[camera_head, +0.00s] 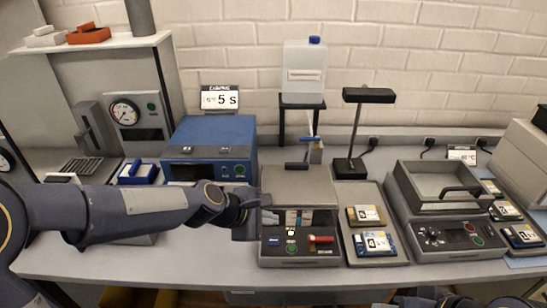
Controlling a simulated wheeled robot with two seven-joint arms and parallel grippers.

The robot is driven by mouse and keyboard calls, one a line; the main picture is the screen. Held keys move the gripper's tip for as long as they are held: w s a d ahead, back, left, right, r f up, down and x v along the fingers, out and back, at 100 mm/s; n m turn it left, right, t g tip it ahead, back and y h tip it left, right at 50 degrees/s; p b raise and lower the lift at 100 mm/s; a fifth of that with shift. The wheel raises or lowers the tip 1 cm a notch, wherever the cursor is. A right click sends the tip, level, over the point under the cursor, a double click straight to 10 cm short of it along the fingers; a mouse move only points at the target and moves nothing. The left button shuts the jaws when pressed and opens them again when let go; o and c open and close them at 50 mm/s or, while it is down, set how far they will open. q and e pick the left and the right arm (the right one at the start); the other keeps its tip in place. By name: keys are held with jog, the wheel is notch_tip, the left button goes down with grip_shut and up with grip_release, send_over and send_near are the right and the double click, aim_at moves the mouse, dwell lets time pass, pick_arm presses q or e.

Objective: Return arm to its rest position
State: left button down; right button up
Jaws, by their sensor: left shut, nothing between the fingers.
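My left arm (130,208) reaches in from the left edge, low over the bench. My left gripper (250,214) is shut and empty, at the left side of a grey machine (298,185) with a raised lid and a red handle. I cannot tell whether it touches the machine. Part of my right arm (430,300) shows dark at the bottom right edge, cut off by the frame. The state of its gripper does not show.
A blue box device (212,140) stands behind my left gripper, under a "5 s" sign (220,99). A tray with two labelled blocks (367,215) lies right of the grey machine. Further right is a lidded machine (445,185). A white jug (305,70) stands behind.

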pick_arm(q)
jog(key=s+a+r+m+y, duration=0.1)
jog(key=s+a+r+m, duration=0.2)
jog(key=s+a+m, duration=0.35)
jog(key=s+a+r+m+y, duration=0.15)
jog(key=s+a+m, duration=0.25)
jog(key=s+a, duration=0.45)
jog(key=s+a+f+m+y, duration=0.1)
jog(key=s+a+m, duration=0.3)
jog(key=s, duration=0.4)
jog(key=shift+s+a+f, duration=0.15)
jog(key=shift+a+f, duration=0.15)
